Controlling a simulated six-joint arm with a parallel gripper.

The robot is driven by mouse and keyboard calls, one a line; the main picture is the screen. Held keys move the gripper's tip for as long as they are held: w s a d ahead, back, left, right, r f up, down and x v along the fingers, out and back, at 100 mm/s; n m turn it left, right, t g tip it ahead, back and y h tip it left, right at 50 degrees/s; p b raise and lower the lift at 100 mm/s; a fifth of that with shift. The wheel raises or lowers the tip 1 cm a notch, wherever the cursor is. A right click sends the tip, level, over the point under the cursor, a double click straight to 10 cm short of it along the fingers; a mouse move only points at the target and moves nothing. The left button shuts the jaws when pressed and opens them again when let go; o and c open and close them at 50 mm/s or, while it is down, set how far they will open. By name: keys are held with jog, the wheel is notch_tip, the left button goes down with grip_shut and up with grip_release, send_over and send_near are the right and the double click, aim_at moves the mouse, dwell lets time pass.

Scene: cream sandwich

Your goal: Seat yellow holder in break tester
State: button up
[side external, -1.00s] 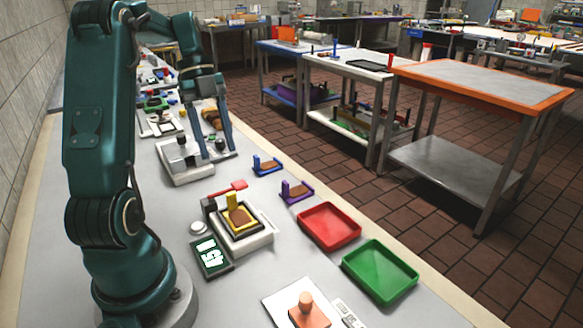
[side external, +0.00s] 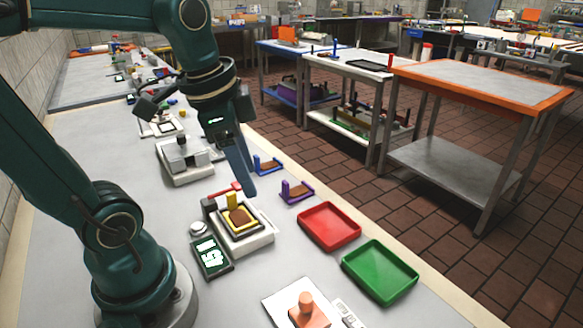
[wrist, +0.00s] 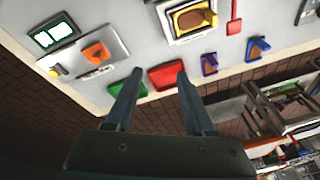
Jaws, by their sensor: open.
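The yellow holder (side external: 231,201) has an upright yellow tab and carries a brown biscuit-like piece. It lies in the dark-framed top of the white break tester (side external: 246,242), which has a red lever; whether it is fully down I cannot tell. In the wrist view the yellow holder (wrist: 176,24) shows at the top edge, inside the tester (wrist: 163,37), partly cut off. My gripper (side external: 246,190) is open and empty, in the air near the tester and apart from the holder. The wrist view shows my gripper (wrist: 158,83) with both fingers spread and nothing between them.
A blue holder (side external: 268,163) and a purple holder (side external: 297,191) stand behind the tester. A red tray (side external: 330,226) and a green tray (side external: 380,270) lie to its right. A display box (side external: 211,258) is at its left. A stamp (side external: 308,310) lies in front; another white device (side external: 185,172) stands farther back.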

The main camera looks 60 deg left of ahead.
jog(key=s+d+n+t, duration=0.1)
jog(key=s+d+f+n, duration=0.1)
jog(key=d+n, duration=0.1)
jog(key=s+d+n+t, duration=0.1)
jog(key=n, duration=0.1)
jog(key=shift+d+f+t, duration=0.15)
jog(key=shift+f+t, duration=0.15)
jog(key=shift+f, duration=0.1)
dwell(0.8)
